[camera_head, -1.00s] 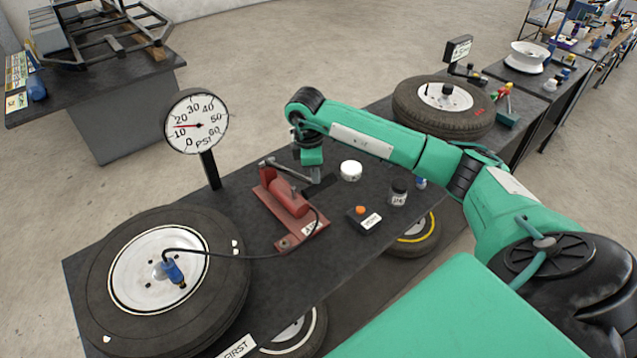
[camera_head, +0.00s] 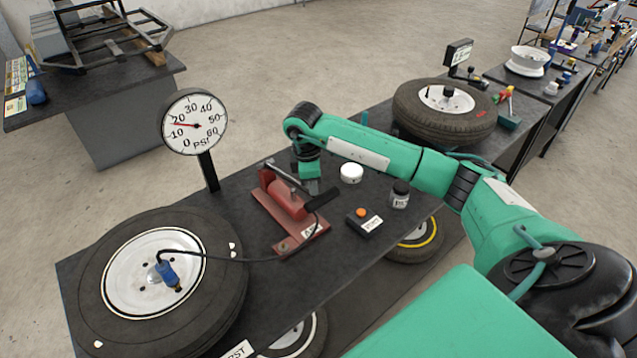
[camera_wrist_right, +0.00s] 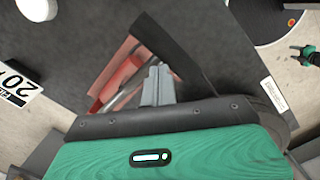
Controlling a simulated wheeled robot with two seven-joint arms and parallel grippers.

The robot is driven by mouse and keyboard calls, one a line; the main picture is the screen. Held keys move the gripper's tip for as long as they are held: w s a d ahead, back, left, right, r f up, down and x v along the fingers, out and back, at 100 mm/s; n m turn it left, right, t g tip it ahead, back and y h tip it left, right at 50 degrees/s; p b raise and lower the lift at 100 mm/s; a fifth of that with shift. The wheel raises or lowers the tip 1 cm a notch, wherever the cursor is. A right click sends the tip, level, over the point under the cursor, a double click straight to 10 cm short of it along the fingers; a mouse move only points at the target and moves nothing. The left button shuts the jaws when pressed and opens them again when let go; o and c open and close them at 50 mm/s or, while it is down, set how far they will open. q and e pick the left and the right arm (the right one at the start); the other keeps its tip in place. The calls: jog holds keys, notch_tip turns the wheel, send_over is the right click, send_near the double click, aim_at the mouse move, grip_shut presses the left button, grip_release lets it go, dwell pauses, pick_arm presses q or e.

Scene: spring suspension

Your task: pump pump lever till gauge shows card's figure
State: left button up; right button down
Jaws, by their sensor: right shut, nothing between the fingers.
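The red pump (camera_head: 288,205) lies on the dark table, with a hose to the tyre (camera_head: 225,285) at left. Its lever is a metal bar ending in a black grip (camera_head: 322,199), which also shows in the right wrist view (camera_wrist_right: 168,42). My right gripper (camera_head: 309,184) is shut and empty, close beside the lever; I cannot tell whether they touch. The gauge (camera_head: 194,122) has its red needle between 10 and 20 PSI. A white card (camera_wrist_right: 15,86) in the right wrist view reads 20; its other word is cut off.
Around the pump are a white round cap (camera_head: 351,173), a black box with an orange button (camera_head: 364,221) and a dark jar (camera_head: 400,194). Another tyre (camera_head: 445,112) lies farther back.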

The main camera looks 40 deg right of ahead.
jog(key=shift+w+a+r, duration=0.2)
jog(key=shift+w+a, duration=0.2)
jog(key=shift+a, duration=0.2)
jog(key=shift+w+a+r, duration=0.2)
jog(key=shift+w+a, duration=0.15)
jog(key=shift+a, duration=0.2)
notch_tip(320, 180, up, 14)
jog(key=a+b, duration=0.1)
jog(key=b, duration=0.1)
jog(key=shift+w+b, duration=0.3)
jog(key=shift+w, duration=0.1)
jog(key=shift+a+f, duration=0.1)
jog(key=shift+f, duration=0.05)
